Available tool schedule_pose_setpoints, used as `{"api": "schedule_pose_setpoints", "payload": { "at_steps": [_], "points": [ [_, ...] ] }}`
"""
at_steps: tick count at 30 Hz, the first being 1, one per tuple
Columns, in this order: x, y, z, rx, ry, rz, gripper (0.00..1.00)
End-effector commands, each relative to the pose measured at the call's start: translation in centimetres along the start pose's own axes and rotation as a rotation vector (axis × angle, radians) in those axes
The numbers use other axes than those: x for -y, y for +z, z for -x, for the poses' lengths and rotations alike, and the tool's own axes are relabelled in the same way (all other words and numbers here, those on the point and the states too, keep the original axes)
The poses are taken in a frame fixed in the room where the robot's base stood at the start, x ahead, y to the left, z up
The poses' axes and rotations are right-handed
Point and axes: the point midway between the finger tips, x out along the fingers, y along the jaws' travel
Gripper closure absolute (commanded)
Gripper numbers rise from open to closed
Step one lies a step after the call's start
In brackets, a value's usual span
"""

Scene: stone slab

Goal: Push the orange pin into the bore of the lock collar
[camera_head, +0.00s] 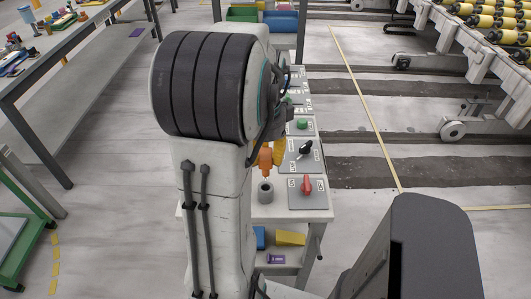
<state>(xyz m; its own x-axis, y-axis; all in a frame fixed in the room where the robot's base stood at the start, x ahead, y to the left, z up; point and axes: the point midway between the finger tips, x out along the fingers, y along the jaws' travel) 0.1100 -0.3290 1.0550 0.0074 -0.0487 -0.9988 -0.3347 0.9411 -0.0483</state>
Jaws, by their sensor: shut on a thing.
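The orange pin (265,160) is upright just above the lock collar (265,192), a grey ring with a dark bore standing on the bench. The pin's lower end looks close over the bore; whether it touches or enters cannot be told. My gripper (273,152) is mostly hidden behind my arm; a yellow part shows right beside the pin. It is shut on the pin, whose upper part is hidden.
The narrow bench (285,212) carries panels in a row: a red-handled switch (307,187), a black lever (305,149) and a green knob (302,124). Blue and yellow blocks (290,238) lie on the lower shelf.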

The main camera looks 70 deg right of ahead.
Motion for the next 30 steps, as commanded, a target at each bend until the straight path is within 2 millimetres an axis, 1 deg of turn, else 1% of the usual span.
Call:
{"api": "schedule_pose_setpoints", "payload": {
  "at_steps": [1, 3, 13, 18, 30],
  "points": [
    [0.0, 0.0, -0.7, 0.0, 0.0, 0.0, 0.99],
    [-0.1, 0.0, -1.3, 0.0, 0.0, 0.0, 0.99],
    [-0.1, 0.0, -3.5, 0.0, -0.001, 0.0, 0.99],
    [-0.1, 0.0, -3.9, 0.0, -0.002, 0.0, 0.99],
    [-0.2, 0.0, -3.9, 0.0, -0.001, 0.0, 0.99]
  ]
}}
